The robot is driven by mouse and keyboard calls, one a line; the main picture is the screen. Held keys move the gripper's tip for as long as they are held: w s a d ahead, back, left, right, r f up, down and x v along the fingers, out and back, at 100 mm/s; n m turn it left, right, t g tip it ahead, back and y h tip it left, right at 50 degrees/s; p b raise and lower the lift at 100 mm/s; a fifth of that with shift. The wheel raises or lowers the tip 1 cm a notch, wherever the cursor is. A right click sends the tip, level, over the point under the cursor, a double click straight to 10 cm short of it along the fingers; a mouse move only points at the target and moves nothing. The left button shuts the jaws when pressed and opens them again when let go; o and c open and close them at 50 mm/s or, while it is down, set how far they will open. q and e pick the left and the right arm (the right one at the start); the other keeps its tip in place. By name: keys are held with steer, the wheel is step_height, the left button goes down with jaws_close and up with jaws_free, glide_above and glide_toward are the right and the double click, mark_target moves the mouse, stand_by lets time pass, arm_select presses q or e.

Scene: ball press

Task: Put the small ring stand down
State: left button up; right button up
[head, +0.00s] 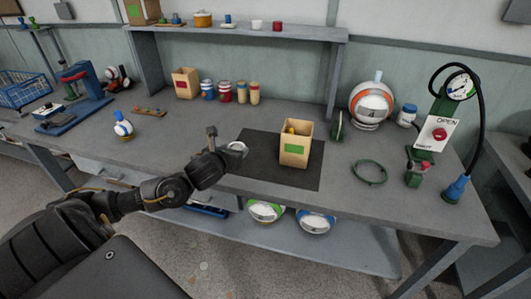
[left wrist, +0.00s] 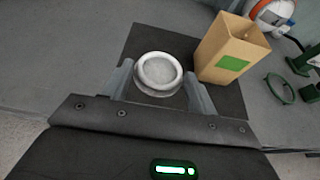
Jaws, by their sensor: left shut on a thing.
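The small ring stand is a white ring (left wrist: 158,71) between the fingers of my left gripper in the left wrist view. My left gripper (left wrist: 160,85) is shut on it. In the head view the ring stand (head: 238,146) shows at the tip of my left gripper (head: 226,153), over the left part of the dark mat (head: 262,182). Whether the stand touches the mat or hangs just above it, I cannot tell. My right gripper is not in view.
An open tan box (head: 295,146) with a green label stands on the mat, just right of the ring stand. A green ring (head: 369,172) lies farther right, near a gauge pump (head: 440,135). A white and orange ball (head: 371,103) stands behind. Bare table lies left of the mat.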

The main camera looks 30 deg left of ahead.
arm_select(q)
steer(key=x, duration=0.2)
steer(key=p+x, duration=0.1)
steer(key=x, duration=0.2)
steer(key=p+x, duration=0.1)
steer(key=x, duration=0.1)
steer(key=shift+w+d+r, duration=0.1)
steer(key=shift+w+d, duration=0.1)
steer(key=shift+w, duration=0.15)
glide_above(250, 159)
steer(key=s, duration=0.1)
steer(key=f, duration=0.5)
steer(key=shift+s+d+f+p, duration=0.1)
steer(key=shift+d+f+p, duration=0.1)
steer(key=shift+f+p, duration=0.2)
steer(key=shift+w+a+f, duration=0.15)
steer(key=shift+w+f, duration=0.3)
steer(key=shift+f, duration=0.1)
step_height(250, 159, down, 2)
steer(key=shift+f+p, duration=0.15)
steer(key=shift+p, duration=0.3)
steer(key=shift+f, duration=0.45)
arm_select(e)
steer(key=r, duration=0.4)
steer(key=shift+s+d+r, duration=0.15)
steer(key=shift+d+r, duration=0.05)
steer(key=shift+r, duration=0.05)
